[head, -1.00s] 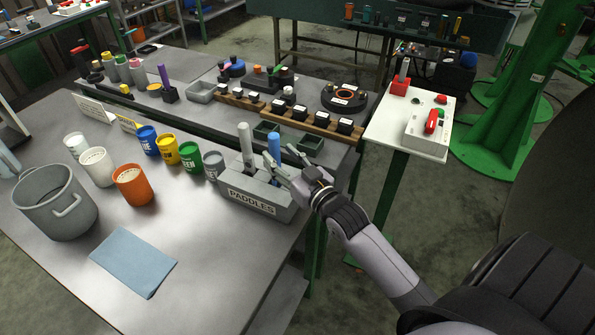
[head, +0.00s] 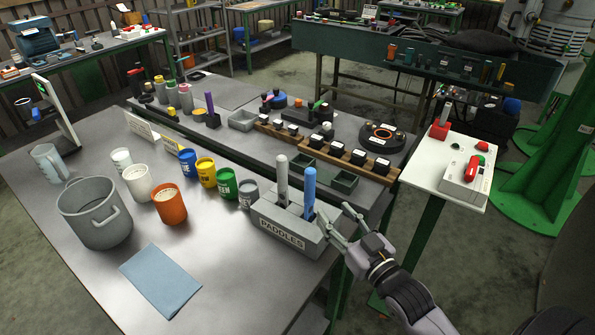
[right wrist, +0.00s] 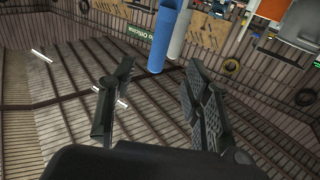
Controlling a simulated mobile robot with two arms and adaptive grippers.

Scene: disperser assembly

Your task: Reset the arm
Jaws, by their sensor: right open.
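My right gripper (head: 336,222) is open and empty in the head view, just right of the grey paddles box (head: 285,228). A blue paddle (head: 308,190) and a grey paddle (head: 282,180) stand upright in that box, apart from my fingers as far as I can tell. In the right wrist view my gripper's two fingers (right wrist: 158,105) are spread with nothing between them. The blue paddle (right wrist: 162,35) and the grey paddle (right wrist: 180,30) show beyond the fingertips there. My left gripper is not in view.
A grey pot (head: 95,215), an orange cup (head: 169,204), several coloured cans and a blue cloth (head: 160,280) are on the metal table. A white control stand (head: 445,175) with red parts is to the right. A raised shelf with small parts lies behind the box.

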